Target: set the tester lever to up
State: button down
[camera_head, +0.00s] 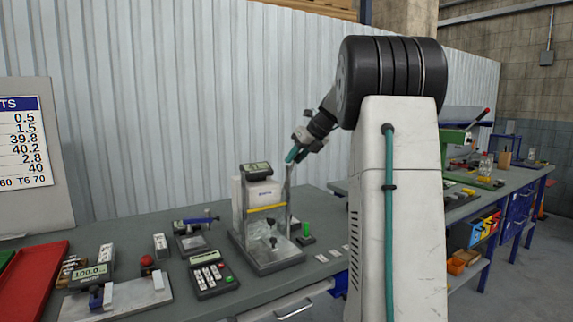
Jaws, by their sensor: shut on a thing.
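The tester (262,208) is a white and grey stand with a display on top, a yellow stripe and a dark base plate on the bench. Its lever (288,188) is a thin metal rod on the right side, rising to a teal grip (292,155) above the display's height. The lever looks close to upright. My gripper (297,149) is shut on the teal grip at the lever's upper end. The fingers are small in view and partly cover the grip.
A keypad unit (211,275) stands in front left of the tester. A gauge with display (90,275) and a red tray (32,275) lie farther left. A small green-topped part (306,230) stands just right of the tester. A corrugated wall (150,100) is behind.

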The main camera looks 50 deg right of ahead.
jog(key=shift+w+d+r, duration=0.25)
jog(key=shift+w+r, duration=0.1)
jog(key=shift+w, duration=0.1)
jog(key=c, duration=1.1)
grip_release()
jog(key=shift+s, duration=0.1)
jog(key=v, duration=0.7)
jog(key=shift+s+r, duration=0.25)
jog(key=shift+r, duration=0.05)
